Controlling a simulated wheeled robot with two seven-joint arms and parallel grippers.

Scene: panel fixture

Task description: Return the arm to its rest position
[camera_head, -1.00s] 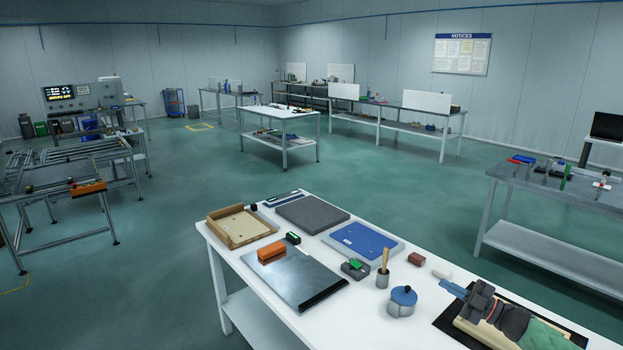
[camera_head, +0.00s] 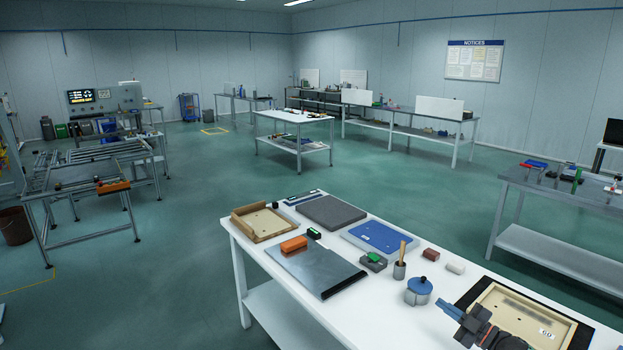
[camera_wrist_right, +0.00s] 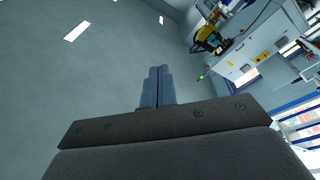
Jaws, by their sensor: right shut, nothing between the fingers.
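My right gripper (camera_head: 452,312) shows at the lower right in the head view, in front of the white table's near right part. Its blue fingers are together with nothing between them. In the right wrist view the two blue fingers (camera_wrist_right: 158,88) are shut side by side, with the ceiling and walls behind them. My left gripper is not in the head view.
Green floor lies beyond.

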